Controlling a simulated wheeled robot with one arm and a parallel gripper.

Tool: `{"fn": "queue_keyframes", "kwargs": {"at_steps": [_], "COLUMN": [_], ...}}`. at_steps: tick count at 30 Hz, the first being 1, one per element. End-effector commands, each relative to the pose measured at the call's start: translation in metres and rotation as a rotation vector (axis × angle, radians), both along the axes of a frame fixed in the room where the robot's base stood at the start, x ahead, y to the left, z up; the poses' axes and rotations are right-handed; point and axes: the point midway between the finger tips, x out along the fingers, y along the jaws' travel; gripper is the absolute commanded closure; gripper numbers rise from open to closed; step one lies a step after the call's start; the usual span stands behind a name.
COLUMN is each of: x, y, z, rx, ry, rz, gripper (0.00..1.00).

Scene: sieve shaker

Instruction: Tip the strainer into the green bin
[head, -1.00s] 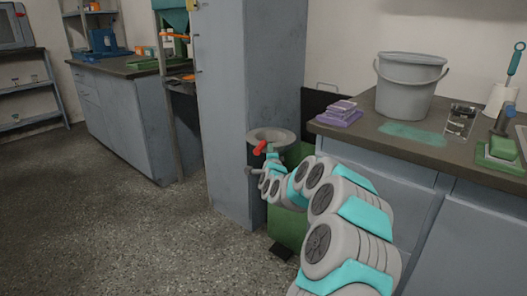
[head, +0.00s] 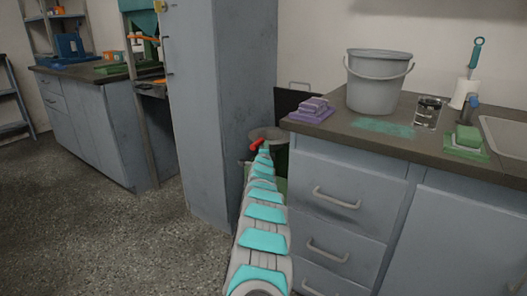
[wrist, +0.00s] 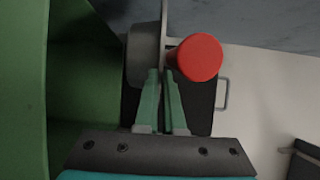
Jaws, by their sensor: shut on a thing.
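The strainer (head: 268,132) is a grey round bowl with a red handle end (head: 257,143), at the far end of my arm between the tall cabinet and the counter. My gripper (wrist: 162,74) is shut on the strainer's handle; the red end (wrist: 195,58) shows just beyond the fingertips. A grey part of the strainer (wrist: 142,52) shows beside it. The green bin (head: 281,160) is under and behind the strainer, mostly hidden by my arm and the counter. In the wrist view its green wall (wrist: 25,90) fills the left side. The strainer's contents are not visible.
The tall grey cabinet (head: 215,110) stands close to the left of the bin. The floor at left is clear.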

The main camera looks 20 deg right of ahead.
Motion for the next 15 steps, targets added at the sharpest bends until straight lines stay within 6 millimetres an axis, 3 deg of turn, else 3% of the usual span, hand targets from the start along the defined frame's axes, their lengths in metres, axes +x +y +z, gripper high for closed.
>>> {"fn": "queue_keyframes", "kwargs": {"at_steps": [5,15], "x": [0.002,0.002], "y": [0.0,-0.001], "z": [0.003,-0.011], "rx": [0.002,0.063], "ry": [-0.008,-0.065], "rz": [-0.003,-0.003], "gripper": [1.0,1.0]}}
